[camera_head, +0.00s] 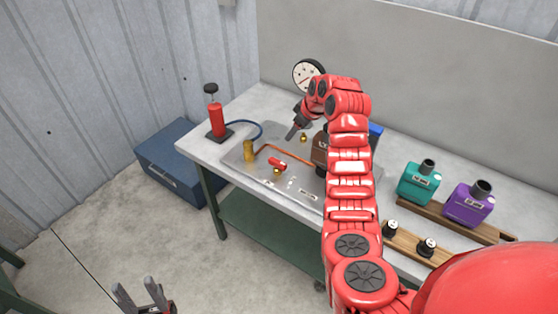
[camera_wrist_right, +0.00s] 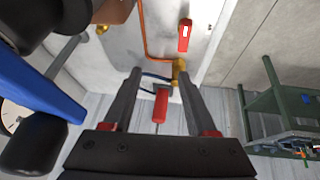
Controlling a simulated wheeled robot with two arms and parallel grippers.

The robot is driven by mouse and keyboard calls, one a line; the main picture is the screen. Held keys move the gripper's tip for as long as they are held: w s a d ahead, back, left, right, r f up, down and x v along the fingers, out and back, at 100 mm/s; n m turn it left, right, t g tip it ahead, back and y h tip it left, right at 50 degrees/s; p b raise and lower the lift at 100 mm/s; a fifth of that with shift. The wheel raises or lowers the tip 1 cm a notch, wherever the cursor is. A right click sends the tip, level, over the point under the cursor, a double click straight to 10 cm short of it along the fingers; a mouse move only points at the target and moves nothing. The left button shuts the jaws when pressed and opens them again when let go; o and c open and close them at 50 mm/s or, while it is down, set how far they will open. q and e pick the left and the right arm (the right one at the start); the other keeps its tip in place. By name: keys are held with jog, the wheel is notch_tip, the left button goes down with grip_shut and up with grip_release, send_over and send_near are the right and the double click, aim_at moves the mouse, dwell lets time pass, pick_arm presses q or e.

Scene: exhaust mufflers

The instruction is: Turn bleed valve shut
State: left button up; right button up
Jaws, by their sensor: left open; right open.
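A metal panel (camera_head: 240,157) lies on the workbench with a copper pipe (camera_head: 288,155), a brass cylinder (camera_head: 249,151) and a red lever (camera_head: 277,163) on a brass fitting. A small brass knob (camera_head: 303,139) sits further back; I cannot tell which part is the bleed valve. The red lever (camera_wrist_right: 185,36) also shows in the right wrist view. My right gripper (camera_head: 292,136) is above the panel, behind the lever; in its wrist view its open fingers (camera_wrist_right: 160,72) have nothing gripped. My left gripper (camera_head: 134,286) is open and empty, low at the front, away from the bench.
A red hand pump (camera_head: 215,120) with a blue hose stands at the bench's left. A round gauge (camera_head: 307,73) is behind my right arm. Teal (camera_head: 418,183) and purple (camera_head: 469,204) canisters stand right. A blue box (camera_head: 180,160) is on the floor. My right arm hides part of the panel.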

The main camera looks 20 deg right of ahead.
notch_tip(320, 180, up, 2)
jog(key=s+g, duration=0.1)
jog(key=s, duration=0.2)
jog(key=b, duration=0.6)
send_near(278, 161)
jog(key=shift+n+g+y, duration=0.4)
jog(key=p+x, duration=0.1)
jog(key=x, duration=0.1)
jog(key=p+x, duration=0.1)
jog(key=x, duration=0.2)
jog(key=p+x, duration=0.1)
jog(key=x, duration=0.1)
jog(key=shift+w+d+f, duration=0.15)
jog(key=shift+w+d, duration=0.15)
jog(key=shift+w, duration=0.05)
jog(key=shift+x, duration=0.9)
jog(key=shift+s, duration=0.1)
grip_shut()
